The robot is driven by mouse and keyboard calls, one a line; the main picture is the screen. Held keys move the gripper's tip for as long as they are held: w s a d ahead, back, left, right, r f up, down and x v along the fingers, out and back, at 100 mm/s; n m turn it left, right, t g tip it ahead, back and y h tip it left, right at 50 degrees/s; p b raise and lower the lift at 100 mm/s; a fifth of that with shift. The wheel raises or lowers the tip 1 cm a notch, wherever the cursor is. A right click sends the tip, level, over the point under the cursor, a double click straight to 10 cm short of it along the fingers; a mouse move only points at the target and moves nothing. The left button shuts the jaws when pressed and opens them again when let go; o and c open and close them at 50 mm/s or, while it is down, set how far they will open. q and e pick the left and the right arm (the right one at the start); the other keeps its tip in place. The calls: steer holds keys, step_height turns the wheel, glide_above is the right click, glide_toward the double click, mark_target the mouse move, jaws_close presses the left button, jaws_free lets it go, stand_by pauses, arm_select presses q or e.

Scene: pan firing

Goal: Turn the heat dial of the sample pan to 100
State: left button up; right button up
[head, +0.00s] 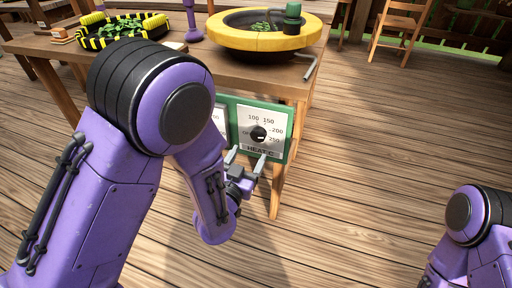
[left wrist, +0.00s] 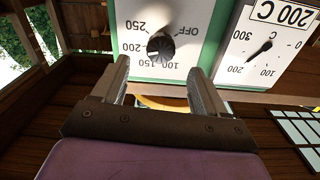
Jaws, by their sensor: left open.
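The heat dial (head: 258,133) is a round dark knob on a white scale plate in a green panel (head: 290,151) at the table's front, labelled HEAT C. It also shows upside down in the left wrist view (left wrist: 160,47). A pale mark sits on its lower right in the head view; its exact setting is unclear. The sample pan (head: 226,37) is dark with a yellow rim and holds green pieces. My left gripper (head: 247,157) is open and empty, its fingers pointing at the panel just below the dial, apparently not touching it. My right gripper is out of view.
A gauge (left wrist: 262,50) with a needle and a 200 C sign (left wrist: 283,12) stands beside the dial. A black-and-yellow tray (head: 122,37) with green pieces and a purple stand (head: 192,22) are on the table. A bent grey handle (head: 312,66) overhangs its right corner.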

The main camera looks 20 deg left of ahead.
mark_target(257, 139)
arm_select(q)
steer(key=w, duration=0.8)
steer(key=c, duration=1.1)
